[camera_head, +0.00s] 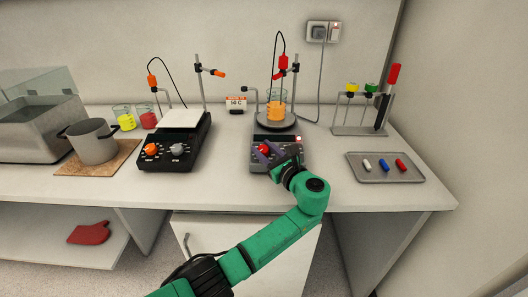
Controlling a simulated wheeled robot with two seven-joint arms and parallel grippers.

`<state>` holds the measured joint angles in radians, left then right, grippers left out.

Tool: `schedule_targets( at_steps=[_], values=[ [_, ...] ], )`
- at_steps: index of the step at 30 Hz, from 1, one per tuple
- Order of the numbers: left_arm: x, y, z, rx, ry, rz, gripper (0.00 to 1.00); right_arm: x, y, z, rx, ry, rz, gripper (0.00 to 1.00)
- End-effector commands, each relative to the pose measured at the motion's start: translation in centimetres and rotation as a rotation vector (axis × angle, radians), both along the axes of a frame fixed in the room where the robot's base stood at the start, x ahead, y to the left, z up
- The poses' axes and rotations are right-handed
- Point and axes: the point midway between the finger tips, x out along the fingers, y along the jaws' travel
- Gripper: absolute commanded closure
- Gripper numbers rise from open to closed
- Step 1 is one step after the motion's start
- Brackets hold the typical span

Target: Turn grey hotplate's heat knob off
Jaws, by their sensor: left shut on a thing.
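The grey hotplate (259,134) stands at the back middle of the bench, its round plate bearing a beaker of orange liquid (276,110). A small red light (298,138) glows at the right of its front panel. A red knob (263,148) shows on the left of the panel. My left gripper (269,156) reaches in from the front and is shut on this red knob. My gripper hides part of the panel, and the knob's pointer cannot be made out. My right gripper is not in view.
A black hotplate (174,147) with an orange and a grey knob stands to the left. A pot (92,144) is farther left. A tray (410,174) with small coloured bars lies to the right. A thin stand with a red probe (283,63) rises behind the beaker.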

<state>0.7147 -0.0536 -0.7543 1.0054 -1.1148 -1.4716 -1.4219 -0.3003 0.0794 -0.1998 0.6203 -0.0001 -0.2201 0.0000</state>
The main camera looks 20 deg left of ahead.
Motion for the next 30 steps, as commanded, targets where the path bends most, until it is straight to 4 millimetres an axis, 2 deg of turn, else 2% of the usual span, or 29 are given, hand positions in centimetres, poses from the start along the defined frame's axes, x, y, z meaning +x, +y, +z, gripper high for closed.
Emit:
schedule_targets(
  at_steps=[12,13,15,30],
  values=[
    [0.01,0.02,0.06,-0.004,-0.002,0.009,1.00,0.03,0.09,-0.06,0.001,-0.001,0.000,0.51],
    [0.01,0.02,0.06,-0.004,-0.002,0.009,0.55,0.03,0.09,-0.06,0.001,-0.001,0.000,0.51],
    [0.02,0.02,0.06,-0.004,-0.002,0.009,0.28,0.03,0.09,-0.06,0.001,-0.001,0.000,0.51],
    [0.29,0.56,0.15,-0.003,-0.001,0.008,0.28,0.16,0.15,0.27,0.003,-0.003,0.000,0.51]
  ],
)
